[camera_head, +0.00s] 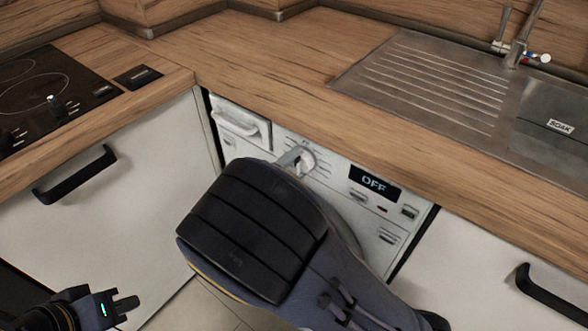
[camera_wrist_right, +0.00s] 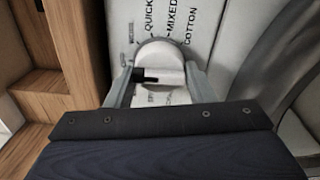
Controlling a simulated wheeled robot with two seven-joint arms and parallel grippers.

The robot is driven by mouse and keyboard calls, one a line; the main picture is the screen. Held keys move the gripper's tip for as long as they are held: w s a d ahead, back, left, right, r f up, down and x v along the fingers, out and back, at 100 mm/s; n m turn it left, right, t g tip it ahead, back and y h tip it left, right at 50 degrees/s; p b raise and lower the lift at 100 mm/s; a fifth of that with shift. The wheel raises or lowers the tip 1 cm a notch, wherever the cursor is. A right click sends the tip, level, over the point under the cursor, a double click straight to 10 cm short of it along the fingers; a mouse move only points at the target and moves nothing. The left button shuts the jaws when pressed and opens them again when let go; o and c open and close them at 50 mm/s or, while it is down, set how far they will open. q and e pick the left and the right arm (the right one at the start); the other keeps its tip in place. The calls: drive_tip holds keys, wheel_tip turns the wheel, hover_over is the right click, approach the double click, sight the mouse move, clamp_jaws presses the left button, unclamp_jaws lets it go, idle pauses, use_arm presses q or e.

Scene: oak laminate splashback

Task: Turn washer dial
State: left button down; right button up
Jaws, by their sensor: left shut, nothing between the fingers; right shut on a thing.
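The washer dial (camera_head: 308,161) is a round white knob on the washer's white front panel; the hand partly hides it in the head view. In the right wrist view the dial (camera_wrist_right: 160,54) has a raised grip bar and a black mark toward the left. QUICK, MIXED and COTTON are printed around it. My right gripper (camera_head: 296,158) is shut on the dial, with one grey finger on each side of the bar in the wrist view (camera_wrist_right: 160,82). My left gripper (camera_head: 116,306) is shut and empty, low at the left, away from the washer.
The washer display (camera_head: 374,183) reads OFF. A detergent drawer (camera_head: 240,123) is left of the dial. The wooden worktop (camera_head: 260,60) overhangs the panel. Cabinets with black handles (camera_head: 76,174) flank the washer. A sink (camera_head: 430,85) and a hob (camera_head: 45,90) are above.

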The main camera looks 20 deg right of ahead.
idle(0.4)
drive_tip(key=o, duration=1)
drive_tip(key=shift+a, duration=0.1)
drive_tip(key=v, duration=0.7)
drive_tip(key=shift+s+a+p, duration=0.25)
drive_tip(key=shift+p, duration=0.05)
